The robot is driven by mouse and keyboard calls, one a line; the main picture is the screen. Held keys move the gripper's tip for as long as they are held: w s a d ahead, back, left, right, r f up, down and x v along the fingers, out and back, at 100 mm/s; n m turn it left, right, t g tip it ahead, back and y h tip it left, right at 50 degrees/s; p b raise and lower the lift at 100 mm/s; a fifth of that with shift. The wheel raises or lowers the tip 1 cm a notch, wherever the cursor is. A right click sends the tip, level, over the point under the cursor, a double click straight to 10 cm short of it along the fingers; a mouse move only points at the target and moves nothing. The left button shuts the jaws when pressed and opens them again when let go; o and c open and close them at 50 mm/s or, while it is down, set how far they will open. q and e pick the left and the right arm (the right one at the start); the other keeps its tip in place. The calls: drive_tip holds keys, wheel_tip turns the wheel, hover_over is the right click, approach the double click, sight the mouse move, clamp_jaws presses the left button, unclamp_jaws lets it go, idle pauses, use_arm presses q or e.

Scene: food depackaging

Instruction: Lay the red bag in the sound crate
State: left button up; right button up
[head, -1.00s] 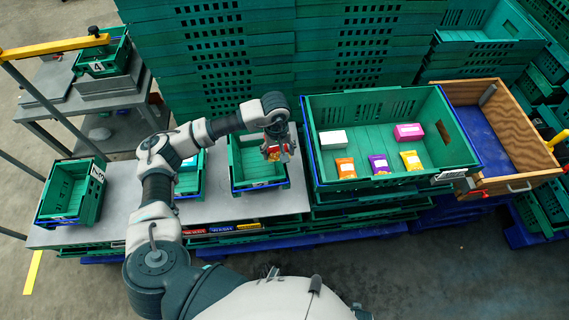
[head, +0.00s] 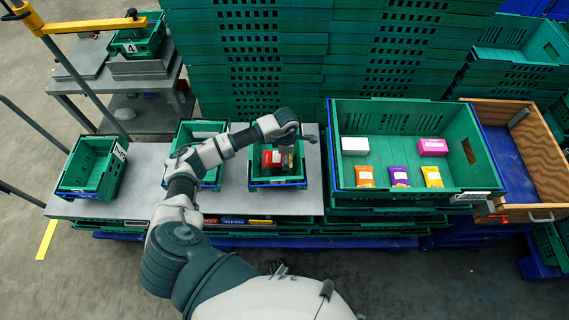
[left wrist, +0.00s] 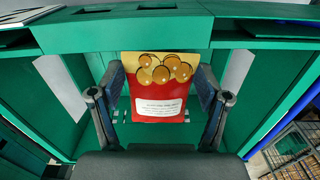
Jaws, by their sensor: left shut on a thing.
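The red bag (head: 271,159) has a yellow top with round golden shapes and a white label. It fills the middle of the left wrist view (left wrist: 158,92). My left gripper (head: 283,154) is shut on it, with one finger (left wrist: 160,78) at each side edge. In the head view the bag is within the outline of the right-hand small green crate (head: 277,184) on the grey table. Green crate walls surround it in the wrist view. I cannot tell whether it touches the crate floor. My right gripper is not in view.
Two more small green crates, a middle one (head: 211,184) and a left one (head: 84,189), stand on the grey table (head: 145,185). To the right, a large green crate (head: 410,112) holds several packets and boxes. A wooden-sided bin (head: 545,140) lies beyond it.

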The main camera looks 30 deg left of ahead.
use_arm(q)
drive_tip(key=shift+a+f, duration=0.2)
drive_tip(key=shift+f, duration=0.35)
drive_tip(key=shift+a+f, duration=0.2)
drive_tip(key=shift+f, duration=0.3)
wheel_tip(320, 180, down, 3)
drive_tip(key=shift+f, duration=0.15)
drive_tip(key=shift+d, duration=0.4)
drive_tip(key=shift+f+b, duration=0.1)
drive_tip(key=shift+b, duration=0.2)
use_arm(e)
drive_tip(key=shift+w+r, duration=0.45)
use_arm(q)
drive_tip(key=o, duration=1)
drive_tip(key=shift+a, duration=0.15)
drive_tip(key=shift+o, duration=0.4)
drive_tip(key=shift+a+f, duration=0.1)
drive_tip(key=shift+a, duration=0.2)
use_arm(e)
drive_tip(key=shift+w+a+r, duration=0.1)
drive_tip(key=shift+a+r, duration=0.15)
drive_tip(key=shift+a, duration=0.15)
use_arm(q)
drive_tip(key=shift+d, duration=0.1)
